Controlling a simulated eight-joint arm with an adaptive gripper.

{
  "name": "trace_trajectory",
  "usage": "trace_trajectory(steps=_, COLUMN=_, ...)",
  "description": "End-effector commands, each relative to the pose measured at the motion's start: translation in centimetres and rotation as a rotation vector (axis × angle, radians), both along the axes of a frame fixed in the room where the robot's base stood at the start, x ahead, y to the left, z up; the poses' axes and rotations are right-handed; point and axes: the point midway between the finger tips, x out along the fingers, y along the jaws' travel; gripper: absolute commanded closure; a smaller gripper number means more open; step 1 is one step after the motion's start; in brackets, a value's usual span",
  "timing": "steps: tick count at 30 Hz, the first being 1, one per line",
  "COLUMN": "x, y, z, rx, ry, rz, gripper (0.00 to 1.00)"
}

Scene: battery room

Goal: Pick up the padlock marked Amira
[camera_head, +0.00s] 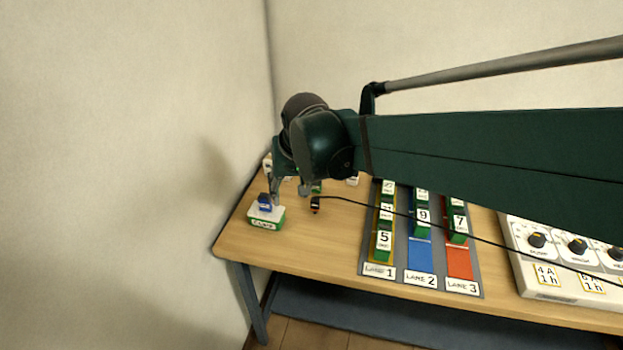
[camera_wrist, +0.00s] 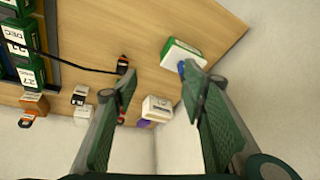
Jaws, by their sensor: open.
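I cannot read the name Amira on anything in either view. In the head view a small blue object (camera_head: 264,201) sits on a white and green box (camera_head: 266,217) at the table's left edge. In the wrist view the blue object (camera_wrist: 182,69) is partly hidden behind the right finger, beside the green and white box (camera_wrist: 182,52). Small labelled pieces also show in the wrist view: an orange one (camera_wrist: 34,103), a white one (camera_wrist: 79,96) and a white one with purple (camera_wrist: 157,107). My gripper (camera_head: 288,190) is open and empty above the table's left end; its fingers also show in the wrist view (camera_wrist: 158,75).
A black cable with an orange-marked plug (camera_head: 315,204) lies right of the box. Lanes 1, 2 and 3 (camera_head: 421,260) hold green numbered blocks. A white dial panel (camera_head: 558,280) stands at the right. A wall (camera_head: 130,180) rises close to the left edge.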

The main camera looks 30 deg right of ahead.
Motion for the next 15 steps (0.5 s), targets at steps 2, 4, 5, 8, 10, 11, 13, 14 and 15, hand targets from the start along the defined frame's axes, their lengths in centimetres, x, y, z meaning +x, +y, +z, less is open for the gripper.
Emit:
trace_trajectory(steps=2, x=1.1, y=-0.7, z=0.5, rx=0.008, ry=0.016, rz=-0.024, gripper=0.59)
trace_trajectory(steps=4, x=1.8, y=-1.3, z=0.5, rx=0.015, ry=0.031, rz=-0.045, gripper=0.59)
trace_trajectory(steps=5, x=2.2, y=-1.6, z=0.5, rx=0.018, ry=0.037, rz=-0.055, gripper=0.59)
trace_trajectory(steps=8, x=3.3, y=-2.5, z=0.6, rx=0.027, ry=0.057, rz=-0.085, gripper=0.59)
trace_trajectory(steps=10, x=4.1, y=-3.1, z=0.5, rx=0.035, ry=0.073, rz=-0.107, gripper=0.59)
trace_trajectory(steps=11, x=4.4, y=-3.3, z=0.5, rx=0.037, ry=0.078, rz=-0.117, gripper=0.59)
trace_trajectory(steps=13, x=5.1, y=-4.0, z=0.4, rx=0.044, ry=0.092, rz=-0.138, gripper=0.59)
trace_trajectory(steps=14, x=5.4, y=-4.3, z=0.3, rx=0.047, ry=0.099, rz=-0.148, gripper=0.59)
trace_trajectory(steps=15, x=5.9, y=-4.7, z=0.2, rx=0.051, ry=0.107, rz=-0.161, gripper=0.59)
